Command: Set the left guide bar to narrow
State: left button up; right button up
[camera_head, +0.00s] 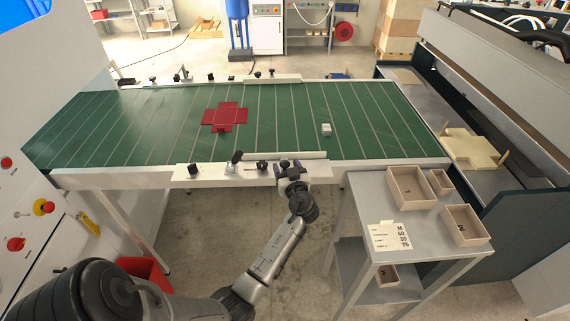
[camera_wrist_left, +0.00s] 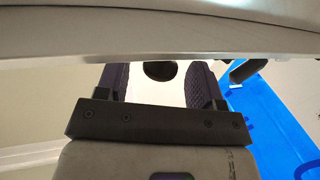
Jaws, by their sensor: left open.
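A white guide bar (camera_head: 310,156) lies along the near edge of the green conveyor table (camera_head: 270,130), with black knobs and clamps (camera_head: 235,160) on the white rail (camera_head: 205,175) beside it. A second white guide bar (camera_head: 272,79) lies along the far edge. My left gripper (camera_head: 291,167) is at the near rail, by the near guide bar. In the left wrist view its two dark padded fingers (camera_wrist_left: 156,82) are open. A black round knob (camera_wrist_left: 160,70) shows between them, apart from both pads. I cannot read the bar's width setting. My right gripper is not in view.
A red cross-shaped blank (camera_head: 224,117) and a small white box (camera_head: 326,129) lie on the conveyor. A grey side table (camera_head: 375,205) with open boxes (camera_head: 411,187) and a printed card (camera_head: 388,236) stands at the right. A machine panel with red buttons (camera_head: 44,208) is at the left.

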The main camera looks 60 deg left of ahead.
pick_arm(q)
jog(key=shift+x, duration=0.8)
grip_shut()
